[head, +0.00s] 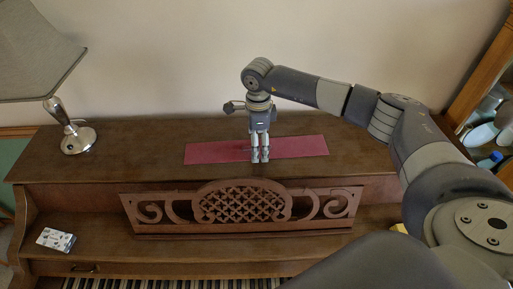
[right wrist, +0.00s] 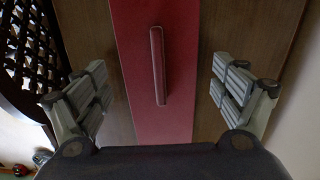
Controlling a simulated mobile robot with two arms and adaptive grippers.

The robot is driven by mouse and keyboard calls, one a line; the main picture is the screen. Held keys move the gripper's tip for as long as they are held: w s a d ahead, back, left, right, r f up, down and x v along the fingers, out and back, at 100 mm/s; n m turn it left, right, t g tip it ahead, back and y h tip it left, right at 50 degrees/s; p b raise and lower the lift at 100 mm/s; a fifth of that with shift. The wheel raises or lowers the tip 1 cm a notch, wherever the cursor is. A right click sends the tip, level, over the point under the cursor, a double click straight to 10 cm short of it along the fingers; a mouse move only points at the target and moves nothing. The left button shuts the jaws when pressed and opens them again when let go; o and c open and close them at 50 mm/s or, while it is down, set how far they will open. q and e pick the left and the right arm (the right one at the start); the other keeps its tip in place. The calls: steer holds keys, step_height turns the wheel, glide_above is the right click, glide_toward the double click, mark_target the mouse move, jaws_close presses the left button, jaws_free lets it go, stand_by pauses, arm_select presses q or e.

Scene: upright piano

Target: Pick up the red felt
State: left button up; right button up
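The red felt (head: 215,152) is a long flat strip lying on top of the piano (head: 100,150), running left to right in the head view. In the right wrist view the felt (right wrist: 181,45) runs from top to bottom, with a narrow raised dark red bar (right wrist: 158,65) along its middle. My right gripper (head: 260,155) points down over the middle of the felt. In the right wrist view its fingers (right wrist: 161,84) are wide apart, one on each side of the felt, with nothing between them held. I cannot tell if the fingertips touch the piano top. My left gripper is not in view.
A lamp (head: 72,125) stands at the left on the piano top. A carved lattice panel (head: 240,205) stands in front, below the top. A small patterned box (head: 56,240) lies lower left. A glass-fronted cabinet (head: 485,125) is at the right. The wall is close behind.

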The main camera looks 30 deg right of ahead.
jaws_close()
steer(key=shift+r, duration=0.15)
